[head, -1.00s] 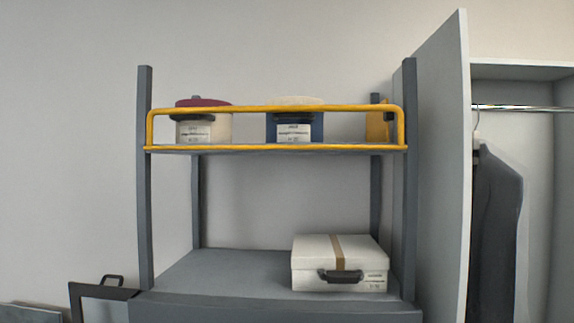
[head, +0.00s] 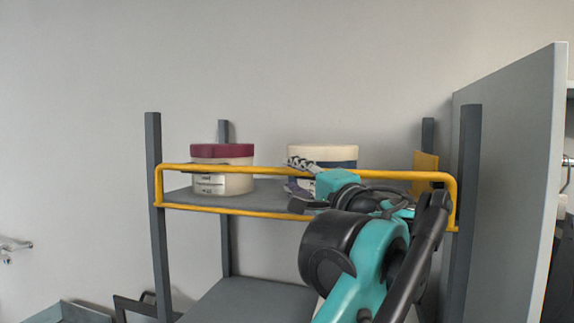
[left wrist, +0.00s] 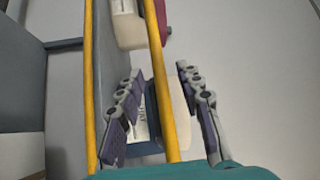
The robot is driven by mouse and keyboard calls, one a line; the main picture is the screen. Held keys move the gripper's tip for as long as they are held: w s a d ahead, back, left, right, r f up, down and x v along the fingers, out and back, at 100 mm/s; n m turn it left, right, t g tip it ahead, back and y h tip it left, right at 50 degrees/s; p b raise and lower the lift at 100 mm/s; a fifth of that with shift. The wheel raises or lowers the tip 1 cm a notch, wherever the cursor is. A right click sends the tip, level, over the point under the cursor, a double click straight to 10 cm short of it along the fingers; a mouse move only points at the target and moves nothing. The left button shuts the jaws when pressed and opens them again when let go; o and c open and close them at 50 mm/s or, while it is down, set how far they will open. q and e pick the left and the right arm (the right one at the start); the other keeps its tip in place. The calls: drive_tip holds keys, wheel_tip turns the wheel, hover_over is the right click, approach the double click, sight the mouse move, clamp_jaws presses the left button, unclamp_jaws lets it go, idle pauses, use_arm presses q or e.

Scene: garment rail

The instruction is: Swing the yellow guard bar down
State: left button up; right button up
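The yellow guard bar (head: 390,174) is a long frame across the front of the upper shelf, between the dark posts. It stands upright, with its top rail above its lower rail. My left gripper (head: 299,177) is at the top rail, right of its middle, with one finger above and one below. In the left wrist view, my left gripper (left wrist: 162,100) is open, and one yellow rail (left wrist: 160,75) passes between its fingers without clear contact. The other yellow rail (left wrist: 90,90) lies outside them. My right gripper is not in view.
Behind the bar on the upper shelf (head: 262,198) are a red-lidded round box (head: 222,151) and a white-lidded one (head: 325,152), partly hidden by my gripper. A grey panel (head: 510,180) stands close on the right. The lower shelf (head: 245,300) is partly covered by my arm.

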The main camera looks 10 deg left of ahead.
sight(289, 173)
use_arm(q)
drive_tip(key=x, duration=0.2)
drive_tip(key=p+x, duration=0.1)
drive_tip(key=x, duration=0.2)
drive_tip(key=shift+w+d+f, duration=0.15)
drive_tip(key=shift+w+d, duration=0.05)
drive_tip(key=shift+d, duration=0.1)
drive_tip(key=shift+s+a, duration=0.1)
drive_tip(key=shift+s, duration=0.1)
drive_tip(key=shift+w, duration=0.1)
clamp_jaws()
